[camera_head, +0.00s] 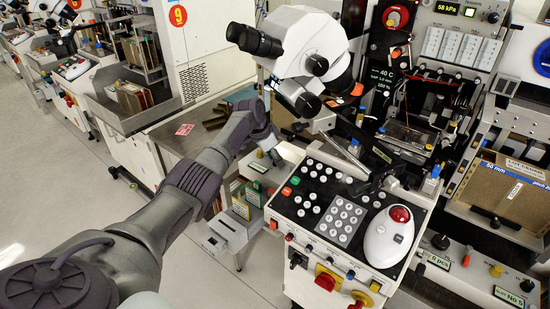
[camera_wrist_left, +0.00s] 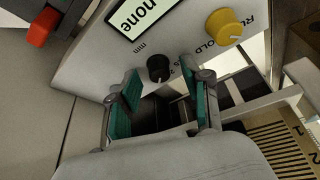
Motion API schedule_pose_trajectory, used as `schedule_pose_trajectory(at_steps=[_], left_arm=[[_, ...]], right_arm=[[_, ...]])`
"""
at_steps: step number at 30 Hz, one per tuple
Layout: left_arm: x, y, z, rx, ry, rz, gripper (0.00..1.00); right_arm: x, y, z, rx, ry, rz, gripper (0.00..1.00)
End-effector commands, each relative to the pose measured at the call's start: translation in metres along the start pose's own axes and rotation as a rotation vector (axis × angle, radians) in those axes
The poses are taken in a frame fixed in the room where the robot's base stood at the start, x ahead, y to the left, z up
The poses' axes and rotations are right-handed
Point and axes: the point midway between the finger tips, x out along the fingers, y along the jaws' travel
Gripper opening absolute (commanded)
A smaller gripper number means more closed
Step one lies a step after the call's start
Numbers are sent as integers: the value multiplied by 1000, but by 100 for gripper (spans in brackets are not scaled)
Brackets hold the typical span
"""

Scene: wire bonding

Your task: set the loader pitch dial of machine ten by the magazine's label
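In the left wrist view a small black dial (camera_wrist_left: 158,68) sits on a white panel, marked mm, below a display (camera_wrist_left: 142,16) reading "none". I take it for the pitch dial. My left gripper (camera_wrist_left: 160,87) is open, its two teal-padded fingers apart on either side below the dial; I cannot tell whether they touch it. A brown magazine (camera_head: 508,198) at right carries a blue strip reading "50 mm" and "pitch"; the pitch value is unreadable. My right gripper is not in view.
A yellow knob (camera_wrist_left: 225,26) sits beside the dial, and a red part (camera_wrist_left: 42,28) at upper left. A slotted brown magazine (camera_wrist_left: 285,148) is at lower right. In the head view the microscope (camera_head: 305,50) and keypad console (camera_head: 335,210) stand right of my left arm.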

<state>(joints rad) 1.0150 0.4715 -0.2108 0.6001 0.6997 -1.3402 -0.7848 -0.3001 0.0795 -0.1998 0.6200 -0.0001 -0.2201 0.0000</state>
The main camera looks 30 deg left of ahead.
Motion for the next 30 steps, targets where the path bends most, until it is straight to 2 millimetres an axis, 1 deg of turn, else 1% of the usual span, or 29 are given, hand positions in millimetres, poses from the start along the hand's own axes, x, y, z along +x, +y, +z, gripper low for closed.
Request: schedule_pose_trajectory(at_steps=[7, 11, 14, 21, 24, 27, 30], left_arm=[[-1, 0, 0, -1, 0, 0, 49], [-9, -1, 0, 0, 2, -1, 49], [-24, -1, 0, 1, 2, -2, 49], [-76, -1, 0, 1, 2, -4, 49], [-95, -1, 0, 1, 1, -3, 49], [-108, 0, 0, 0, 1, -1, 49], [-116, 0, 0, 0, 0, -1, 49]], right_arm=[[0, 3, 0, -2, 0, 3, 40], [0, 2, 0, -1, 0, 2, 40], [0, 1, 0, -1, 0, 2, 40], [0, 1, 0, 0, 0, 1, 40], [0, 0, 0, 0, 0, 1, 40], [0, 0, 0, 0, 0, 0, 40], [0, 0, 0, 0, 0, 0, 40]])
